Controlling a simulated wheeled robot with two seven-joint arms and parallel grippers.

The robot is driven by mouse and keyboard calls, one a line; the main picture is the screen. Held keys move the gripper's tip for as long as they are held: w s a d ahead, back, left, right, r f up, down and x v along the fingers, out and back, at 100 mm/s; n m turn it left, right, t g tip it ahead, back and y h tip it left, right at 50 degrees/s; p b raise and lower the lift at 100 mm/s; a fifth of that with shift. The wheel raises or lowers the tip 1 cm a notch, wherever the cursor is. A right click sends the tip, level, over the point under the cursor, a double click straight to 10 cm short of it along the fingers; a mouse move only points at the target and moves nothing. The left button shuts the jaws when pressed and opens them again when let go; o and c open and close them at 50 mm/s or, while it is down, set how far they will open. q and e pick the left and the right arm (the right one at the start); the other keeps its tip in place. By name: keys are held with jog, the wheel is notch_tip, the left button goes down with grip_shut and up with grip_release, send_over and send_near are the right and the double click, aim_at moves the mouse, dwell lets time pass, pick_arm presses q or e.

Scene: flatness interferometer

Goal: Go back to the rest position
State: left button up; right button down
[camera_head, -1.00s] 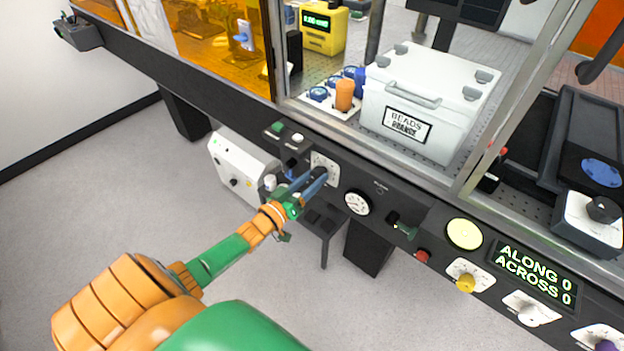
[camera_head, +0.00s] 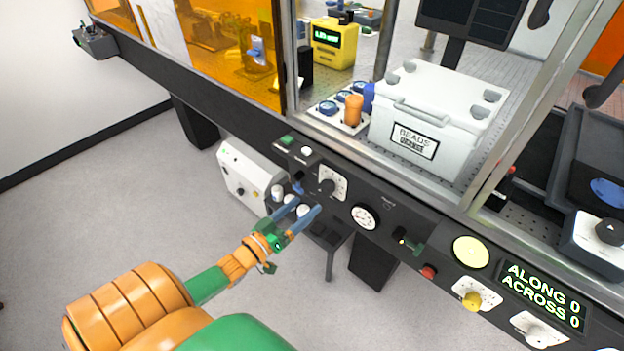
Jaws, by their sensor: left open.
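My left gripper (camera_head: 301,208) is open and empty, with its two blue-grey fingers spread. It is in front of and a little below the black front panel (camera_head: 398,215), near a dark knob (camera_head: 327,187) on a white plate. A gap shows between the fingertips and the knob. My orange and green left arm comes in from the lower left. My right gripper is not in view.
A white box (camera_head: 436,110) stands behind the glass frame. A white unit (camera_head: 243,172) sits below. The floor at left is clear.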

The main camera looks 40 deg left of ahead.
pick_arm(q)
jog(key=shift+f, duration=0.1)
dwell(0.3)
jog(key=s+d+f+m+g+y, duration=0.15)
jog(key=s+f+g, duration=0.4)
jog(key=f, duration=0.55)
jog(key=s+d+f+m+g+y, duration=0.15)
jog(key=s+f+g, duration=0.25)
jog(key=s+f, duration=0.5)
jog(key=s+d+f+m+g, duration=0.1)
jog(key=s+d+f+g, duration=0.1)
jog(key=s, duration=0.3)
jog(key=s+d+f+m+g+h, duration=0.1)
jog(key=s+d+f+g, duration=0.2)
jog(key=s+f, duration=0.2)
jog(key=s+d+f+m+g, duration=0.1)
jog(key=s+d+f+g, duration=0.1)
jog(key=s, duration=0.4)
notch_tip(320, 180, down, 2)
jog(key=shift+s+d+f, duration=0.1)
jog(key=shift+s+d, duration=0.3)
jog(key=shift+d, duration=0.25)
jog(key=shift+g, duration=0.25)
